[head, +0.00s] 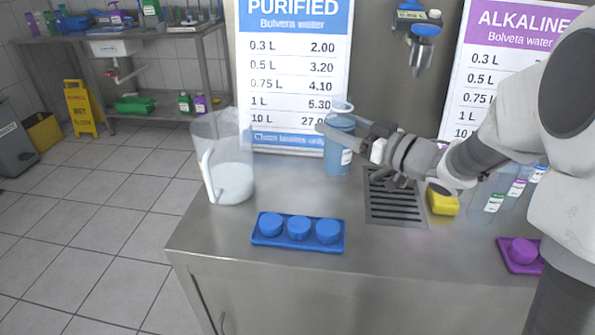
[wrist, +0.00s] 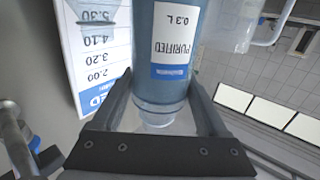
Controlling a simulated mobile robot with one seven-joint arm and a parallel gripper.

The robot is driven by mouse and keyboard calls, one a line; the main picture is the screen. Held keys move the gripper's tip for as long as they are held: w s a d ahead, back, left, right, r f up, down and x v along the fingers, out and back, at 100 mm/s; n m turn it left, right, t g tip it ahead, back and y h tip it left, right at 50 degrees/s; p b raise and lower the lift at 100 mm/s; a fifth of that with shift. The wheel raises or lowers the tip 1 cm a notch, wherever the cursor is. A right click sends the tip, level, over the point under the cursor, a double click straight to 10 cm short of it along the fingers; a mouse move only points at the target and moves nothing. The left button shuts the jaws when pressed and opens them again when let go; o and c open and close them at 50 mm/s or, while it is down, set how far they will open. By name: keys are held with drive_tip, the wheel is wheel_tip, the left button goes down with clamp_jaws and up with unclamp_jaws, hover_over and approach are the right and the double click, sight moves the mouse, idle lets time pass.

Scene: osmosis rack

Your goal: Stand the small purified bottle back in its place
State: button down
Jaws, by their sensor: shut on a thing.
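The small purified bottle (head: 338,161) is translucent blue with a white label, and it is upright at the back of the steel counter, in front of the purified price board. In the wrist view the bottle (wrist: 165,45) shows its "PURIFIED 0.3 L" label upside down, between my fingers. My gripper (head: 340,132) is shut on its upper part, reaching in from the right; it also shows in the wrist view (wrist: 160,90). I cannot tell whether the bottle's base touches the counter.
A clear jug (head: 231,172) stands left of the bottle. A blue tray (head: 298,244) with three blue caps lies in front. The drain grate (head: 395,205), yellow sponge (head: 442,202), other bottles (head: 495,203) and purple tray (head: 516,262) are to the right. A tap (head: 421,45) hangs above.

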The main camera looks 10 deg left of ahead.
drive_tip(key=a+f+b, duration=0.4)
drive_tip(key=a+f, duration=0.4)
drive_tip(key=f, duration=0.1)
drive_tip(key=shift+w, duration=0.45)
drive_tip(key=shift+a, duration=0.1)
drive_tip(key=shift+f, duration=0.1)
unclamp_jaws()
